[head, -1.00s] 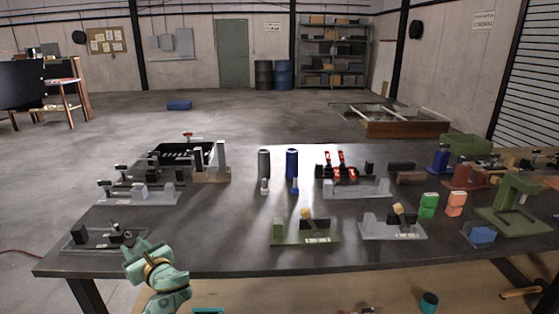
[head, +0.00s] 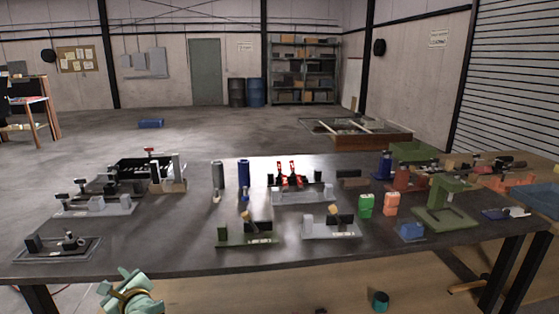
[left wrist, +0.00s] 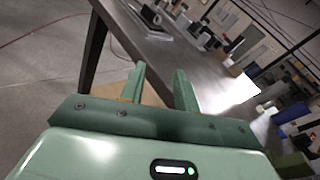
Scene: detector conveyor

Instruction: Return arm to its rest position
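My left arm (head: 130,296) is pale green and shows at the bottom left of the head view, in front of the near edge of the dark table (head: 190,243). My left gripper (left wrist: 159,72) shows in the left wrist view with its two fingers apart and nothing between them. It is beside the table's edge and one leg, with bare floor on its other side. My right gripper is in neither view.
Several fixtures stand on the table, among them a green-based one (head: 248,236), a grey-based one (head: 330,229) and a dark one (head: 57,249) near the left corner. A green block (head: 365,206) and an orange block (head: 391,204) stand right of centre. Floor left of the table is clear.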

